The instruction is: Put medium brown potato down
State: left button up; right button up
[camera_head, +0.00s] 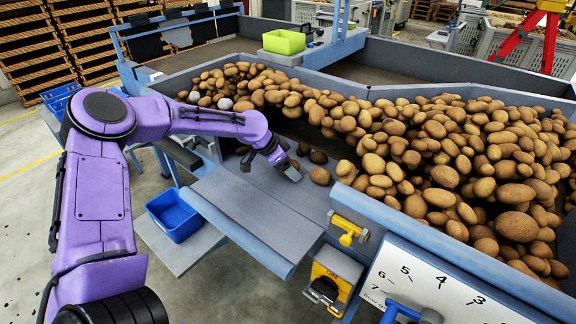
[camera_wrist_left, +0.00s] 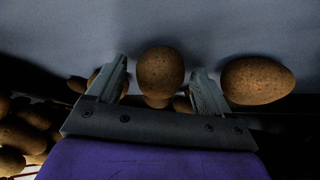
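My left gripper (camera_head: 291,171) is low over the grey sorting plate (camera_head: 245,205), close to its inner edge. In the left wrist view its two fingers (camera_wrist_left: 160,65) are apart, with a round brown potato (camera_wrist_left: 160,73) between them and gaps visible on both sides. I cannot tell whether that potato rests on the plate. A larger oval brown potato (camera_wrist_left: 257,80) lies just outside the right finger. In the head view a brown potato (camera_head: 320,176) lies right of the gripper, and another (camera_head: 318,157) lies behind it. My right gripper is not in view.
A large potato heap (camera_head: 440,150) fills the bed behind and to the right. A blue bin (camera_head: 174,215) stands left of the plate, and a green bin (camera_head: 284,41) at the back. A yellow handle (camera_head: 347,229) and a numbered dial (camera_head: 430,285) are at the front.

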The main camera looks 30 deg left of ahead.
pick_arm(q)
jog(key=shift+s+a+r, duration=0.1)
jog(key=shift+r, duration=0.4)
jog(key=v, duration=1.1)
jog(key=shift+r, duration=0.1)
